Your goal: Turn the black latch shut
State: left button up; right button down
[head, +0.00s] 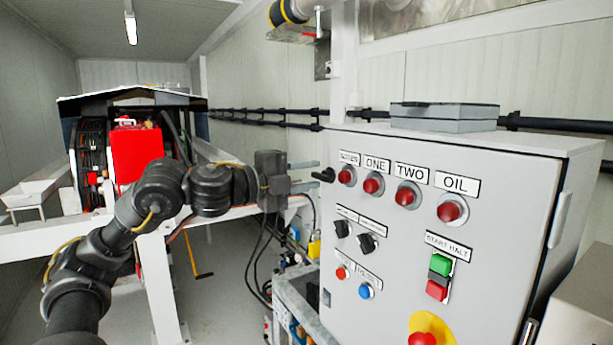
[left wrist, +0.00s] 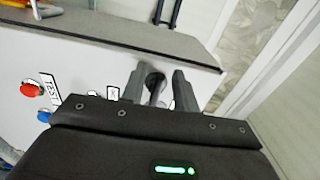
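The black latch (head: 324,175) sits at the upper left edge of the grey control cabinet (head: 400,265), left of the top row of red buttons. Its handle sticks out to the left in the head view. My left gripper (head: 316,176) reaches in from the left, its two fingers parallel and apart, one above and one below the latch's level. In the left wrist view the latch (left wrist: 155,84) shows between the two open fingers (left wrist: 158,80), with gaps visible; I cannot tell whether either finger touches it. My right gripper is not in view.
The cabinet front carries red lamps (head: 405,195), a green-red start switch (head: 440,278) and a red emergency knob (head: 424,337) on yellow. A grey box (head: 443,117) lies on top. Hoses and metal framing (head: 300,300) stand below my left gripper. Open floor (head: 225,290) lies farther left.

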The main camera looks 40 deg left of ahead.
pick_arm(q)
jog(key=b+v, duration=1)
jog(key=v, duration=0.1)
dwell(0.3)
jog(key=shift+w, duration=0.1)
dwell(0.4)
